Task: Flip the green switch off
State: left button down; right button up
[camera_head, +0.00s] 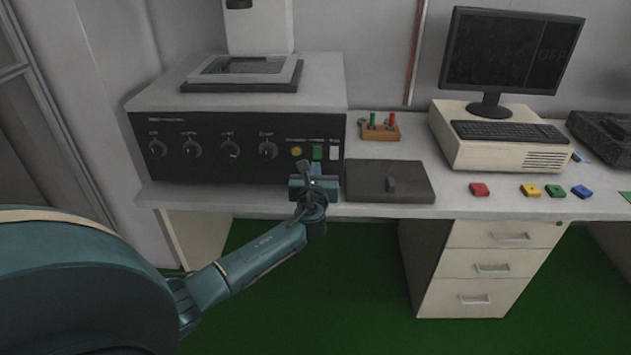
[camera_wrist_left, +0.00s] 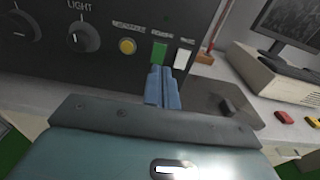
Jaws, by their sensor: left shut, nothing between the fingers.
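The green switch (camera_head: 317,152) is on the black front panel of the grey machine (camera_head: 232,147), between a round yellow button (camera_head: 296,151) and a white switch (camera_head: 334,153). In the left wrist view the green switch (camera_wrist_left: 159,52) shows just above my fingertips. My left gripper (camera_head: 316,168) is shut and empty, with its blue fingers (camera_wrist_left: 162,85) pointing at the panel just below the green switch. I cannot tell whether the fingertips touch the switch. My right gripper is not in view.
Several dials, one of them marked LIGHT (camera_wrist_left: 82,37), lie left of the buttons. A dark flat box (camera_head: 375,182) lies right of the machine. A computer (camera_head: 500,140) with a monitor (camera_head: 512,50) stands farther right, with small coloured blocks (camera_head: 530,190) before it.

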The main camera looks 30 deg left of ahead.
pick_arm(q)
jog(key=shift+v, duration=2.75)
jog(key=shift+d+r, duration=0.1)
